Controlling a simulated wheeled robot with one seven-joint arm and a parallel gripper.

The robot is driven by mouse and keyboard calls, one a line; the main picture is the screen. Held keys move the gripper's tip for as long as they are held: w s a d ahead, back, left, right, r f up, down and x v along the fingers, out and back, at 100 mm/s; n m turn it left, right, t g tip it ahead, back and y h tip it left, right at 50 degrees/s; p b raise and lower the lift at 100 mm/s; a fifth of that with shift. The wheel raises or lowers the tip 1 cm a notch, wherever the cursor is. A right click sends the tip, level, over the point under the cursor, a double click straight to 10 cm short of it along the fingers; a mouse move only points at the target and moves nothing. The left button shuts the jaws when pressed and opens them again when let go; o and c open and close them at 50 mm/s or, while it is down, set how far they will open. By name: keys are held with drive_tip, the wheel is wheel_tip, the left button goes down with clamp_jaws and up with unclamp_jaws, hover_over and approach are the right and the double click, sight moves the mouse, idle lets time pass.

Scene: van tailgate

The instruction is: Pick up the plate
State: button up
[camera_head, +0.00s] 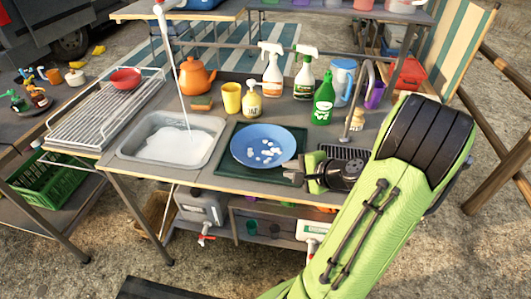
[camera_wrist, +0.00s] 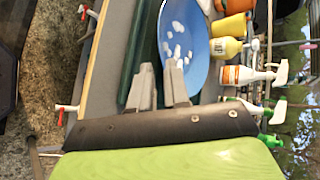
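The blue plate (camera_head: 250,139) holds several small white pieces and lies on a dark green mat (camera_head: 226,169) on the counter. The plate (camera_wrist: 195,45) and the mat (camera_wrist: 137,62) also show in the wrist view. My gripper (camera_head: 288,174) is at the plate's lower right side, low over the mat. In the wrist view my gripper (camera_wrist: 160,66) has its two fingers apart. The plate's near edge appears between them, one finger overlapping the plate and the other over the mat. I cannot tell whether either finger touches the plate.
A sink (camera_head: 172,144) with foamy water is left of the mat. A yellow cup (camera_head: 232,98), a soap bottle (camera_head: 251,103), spray bottles and a green bottle (camera_head: 323,103) stand behind the plate. A tall faucet (camera_head: 350,121) rises at right. The counter's front edge is close.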

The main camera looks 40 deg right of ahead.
sight(276, 175)
drive_tip(key=b+x, duration=0.1)
drive_tip(key=x, duration=0.2)
drive_tip(key=b+x, duration=0.1)
drive_tip(key=x, duration=0.3)
drive_tip(key=shift+d, duration=0.2)
drive_tip(key=shift+s+r, duration=0.1)
drive_tip(key=shift+c, duration=0.2)
clamp_jaws()
